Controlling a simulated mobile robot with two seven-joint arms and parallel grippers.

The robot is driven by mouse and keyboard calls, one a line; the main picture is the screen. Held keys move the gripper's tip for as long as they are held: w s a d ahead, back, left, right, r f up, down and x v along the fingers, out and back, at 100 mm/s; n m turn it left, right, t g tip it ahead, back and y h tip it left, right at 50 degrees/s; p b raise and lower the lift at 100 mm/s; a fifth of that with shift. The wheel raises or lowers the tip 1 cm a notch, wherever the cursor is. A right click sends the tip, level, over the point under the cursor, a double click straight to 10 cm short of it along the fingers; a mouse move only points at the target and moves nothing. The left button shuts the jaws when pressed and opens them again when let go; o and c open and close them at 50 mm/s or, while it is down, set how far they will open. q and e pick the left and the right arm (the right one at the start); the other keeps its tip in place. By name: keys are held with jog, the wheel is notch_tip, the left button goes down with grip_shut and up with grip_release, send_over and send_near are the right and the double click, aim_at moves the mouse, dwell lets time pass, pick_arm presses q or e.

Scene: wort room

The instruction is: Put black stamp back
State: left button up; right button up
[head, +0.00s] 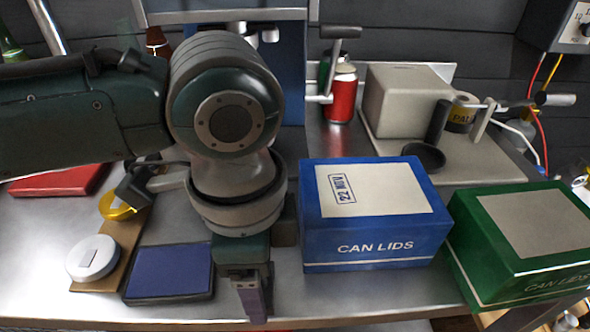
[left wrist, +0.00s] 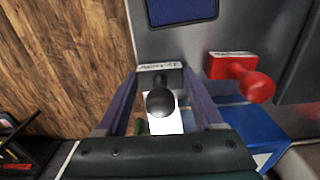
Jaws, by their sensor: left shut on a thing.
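The black stamp (left wrist: 160,76) shows in the left wrist view with its round black knob toward the camera. My left gripper (left wrist: 160,84) is shut on it, one purple finger on each side. In the head view my left gripper (head: 252,300) points down at the counter's front edge, between the blue ink pad (head: 172,271) and the blue can lids box (head: 420,220). The stamp is hidden there. A red stamp (left wrist: 240,75) stands on the counter in the wrist view, right of the black one. I cannot tell how high the black stamp is. My right gripper is out of view.
A green can lids box (head: 540,235) stands at the right. A grey machine (head: 408,100) and a red spray can (head: 342,95) are behind. A brown board (head: 108,275) with a white disc (head: 93,258) lies left of the ink pad. The wooden floor (left wrist: 60,60) shows beyond the edge.

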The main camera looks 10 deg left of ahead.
pick_arm(q)
jog(key=shift+f, duration=0.15)
jog(key=o, duration=1.1)
jog(key=shift+c, duration=0.2)
notch_tip(320, 180, up, 12)
jog(key=shift+r+p, duration=0.2)
jog(key=shift+p, duration=0.65)
jog(key=s+d+f+n+t+h, duration=0.2)
jog(key=s+d+f+n+h, duration=0.1)
jog(key=s+d+n+h, duration=0.15)
jog(key=s+a+f+n+y, duration=0.1)
jog(key=s+a+n+y, duration=0.1)
jog(key=s+a+n, duration=0.2)
jog(key=s+a+f+n+t+y, duration=0.1)
jog(key=s+a+f+n+y, duration=0.1)
jog(key=a, duration=0.7)
jog(key=shift+s+a+f+n+t, duration=0.2)
jog(key=shift+s+a+n+t, duration=0.15)
jog(key=shift+s+n, duration=0.65)
